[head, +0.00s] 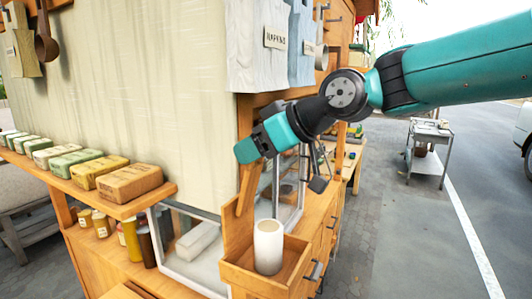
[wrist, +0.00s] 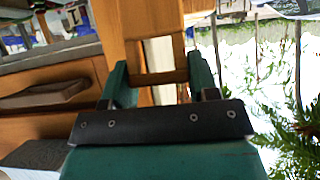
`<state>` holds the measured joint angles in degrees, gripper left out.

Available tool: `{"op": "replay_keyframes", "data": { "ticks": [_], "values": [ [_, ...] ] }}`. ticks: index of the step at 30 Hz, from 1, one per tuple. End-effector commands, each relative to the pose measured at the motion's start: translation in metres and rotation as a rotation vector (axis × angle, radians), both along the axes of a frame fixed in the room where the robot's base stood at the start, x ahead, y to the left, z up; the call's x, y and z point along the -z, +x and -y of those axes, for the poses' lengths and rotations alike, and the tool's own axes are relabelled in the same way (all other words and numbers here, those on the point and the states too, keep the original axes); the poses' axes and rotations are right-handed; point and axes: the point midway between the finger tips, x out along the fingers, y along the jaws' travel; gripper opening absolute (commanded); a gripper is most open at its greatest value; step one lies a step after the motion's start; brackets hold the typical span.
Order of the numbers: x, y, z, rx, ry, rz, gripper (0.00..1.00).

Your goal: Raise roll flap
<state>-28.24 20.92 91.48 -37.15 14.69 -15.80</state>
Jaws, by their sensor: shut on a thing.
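The cream canvas roll flap (head: 150,90) hangs down over the front of a wooden stall. Its lower edge reaches the area of the shelf and a glass-sided case. My gripper (head: 245,152) is at the flap's right edge, by the stall's corner post. In the wrist view, my gripper (wrist: 160,82) has its two teal fingers on either side of a wooden bar (wrist: 157,52) and is shut on it. The bar also shows just below my gripper in the head view (head: 246,186), slanting down. My gripper partly hides the bar's upper end.
A wooden box (head: 238,279) with a white cup (head: 268,247) stands just below my gripper. A shelf at left holds several wrapped blocks (head: 98,172). Cloths with a napkins label (head: 257,45) hang above. Open paving lies right, with a grey cart (head: 427,150).

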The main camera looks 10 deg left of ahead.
Motion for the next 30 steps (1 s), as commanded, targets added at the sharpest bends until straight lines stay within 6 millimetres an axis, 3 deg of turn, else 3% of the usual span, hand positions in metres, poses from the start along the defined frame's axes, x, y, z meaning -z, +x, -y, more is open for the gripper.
{"op": "replay_keyframes", "data": {
  "ticks": [19, 20, 22, 30],
  "values": [
    [0.0012, 0.0020, -0.0074, 0.000, -0.001, -0.002, 0.11],
    [0.0013, 0.0020, -0.0074, -0.001, -0.001, -0.002, 0.61],
    [0.0012, 0.0020, -0.0072, -0.001, -0.001, -0.002, 0.77],
    [0.0005, 0.0022, -0.0060, 0.001, -0.002, -0.001, 0.80]
  ]
}}
